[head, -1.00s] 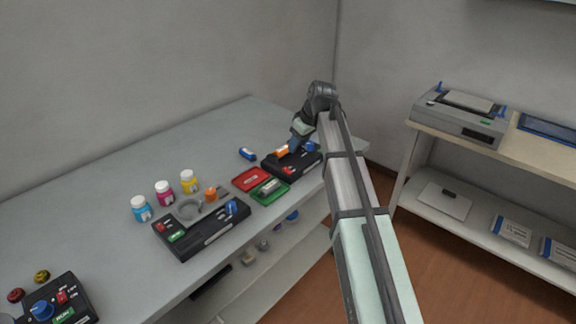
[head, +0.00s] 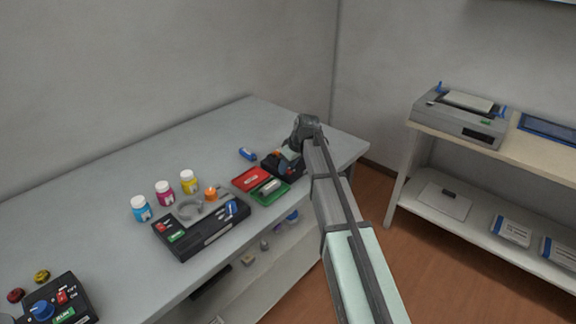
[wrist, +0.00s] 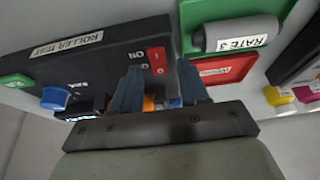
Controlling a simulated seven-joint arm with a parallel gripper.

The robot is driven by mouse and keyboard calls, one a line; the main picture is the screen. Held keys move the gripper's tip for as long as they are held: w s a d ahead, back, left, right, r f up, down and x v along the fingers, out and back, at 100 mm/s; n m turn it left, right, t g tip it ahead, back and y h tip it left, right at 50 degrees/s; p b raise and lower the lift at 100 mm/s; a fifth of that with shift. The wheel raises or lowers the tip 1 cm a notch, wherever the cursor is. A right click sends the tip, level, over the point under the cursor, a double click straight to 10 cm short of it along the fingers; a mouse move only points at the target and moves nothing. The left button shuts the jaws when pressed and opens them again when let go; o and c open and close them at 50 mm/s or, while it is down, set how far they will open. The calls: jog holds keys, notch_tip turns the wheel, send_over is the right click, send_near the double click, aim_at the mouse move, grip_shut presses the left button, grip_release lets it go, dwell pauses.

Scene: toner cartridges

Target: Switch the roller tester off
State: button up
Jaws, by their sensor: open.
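The roller tester is a black box (head: 270,163) at the far right of the bench in the head view, largely covered by my arm. In the wrist view its black top (wrist: 95,60) carries a "ROLLER TEST" label, a red rocker switch (wrist: 157,60) with an "ON" marking, a blue knob (wrist: 54,97) and a green panel (wrist: 14,81). My gripper (wrist: 159,68) is open, its two blue-grey fingers pointing at the tester. The switch appears between the fingertips; I cannot tell whether they touch it. Which way the rocker is pressed is unclear. An orange part (wrist: 150,103) shows behind the fingers.
Beside the tester lie a red tray (head: 250,179) and a green tray (head: 258,196) with a grey cartridge. A blue cylinder (head: 247,153) lies behind. A second black device (head: 200,236) and several bottles stand left. The bench's back is clear.

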grip_shut()
jog(key=shift+w+a+g+h, duration=0.25)
jog(key=shift+w+g+h, duration=0.15)
jog(key=shift+g+h, duration=0.3)
jog(key=shift+w+a+g+h, duration=0.1)
jog(key=shift+a+g+h, duration=0.05)
jog(key=shift+g+h, duration=0.4)
jog(key=shift+f+g+h, duration=0.1)
jog(key=shift+g+h, duration=0.25)
grip_release()
